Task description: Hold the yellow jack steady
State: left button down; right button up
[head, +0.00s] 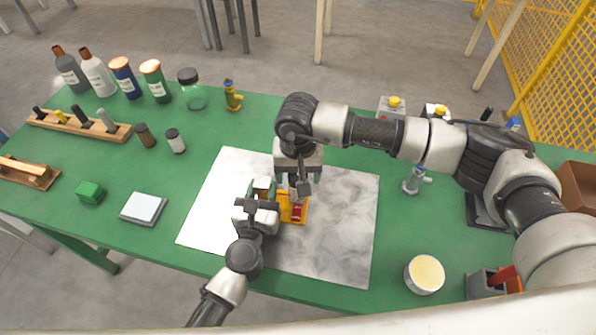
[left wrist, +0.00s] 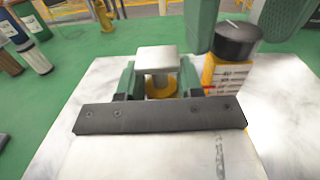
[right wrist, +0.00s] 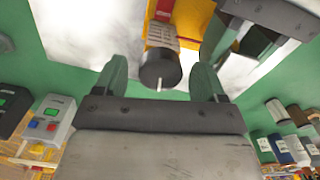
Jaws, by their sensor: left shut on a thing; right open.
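The yellow jack (head: 298,214) is on the marbled sheet in the head view, partly hidden by both grippers. The left wrist view shows its square grey plate (left wrist: 157,58) above a yellow round part, and a labelled yellow block (left wrist: 213,75) under a black knob (left wrist: 237,41). My left gripper (left wrist: 158,84) is shut on the jack, its green fingers on either side of the part below the plate. My right gripper (right wrist: 161,80) is open, with the black knob (right wrist: 160,68) between its fingers in the right wrist view. I cannot tell whether they touch the knob.
The white-grey marbled sheet (head: 345,235) lies on the green table (head: 150,230). Bottles, a glass jar (head: 194,92) and a wooden rack (head: 85,122) stand at left. A round tin (head: 424,274) is at front right. My right arm spans the table's right side.

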pick_arm(q)
jog(key=shift+s+f, duration=0.1)
jog(key=shift+f, duration=0.2)
pick_arm(e)
jog(key=c, duration=0.9)
jog(key=shift+m, duration=0.4)
jog(key=shift+c, duration=0.2)
pick_arm(q)
jog(key=shift+a, duration=0.1)
pick_arm(e)
jog(key=m, duration=0.9)
pick_arm(q)
jog(key=shift+a, duration=0.1)
pick_arm(e)
jog(key=m, duration=0.5)
jog(key=shift+m, duration=2.3)
jog(key=shift+d, duration=0.1)
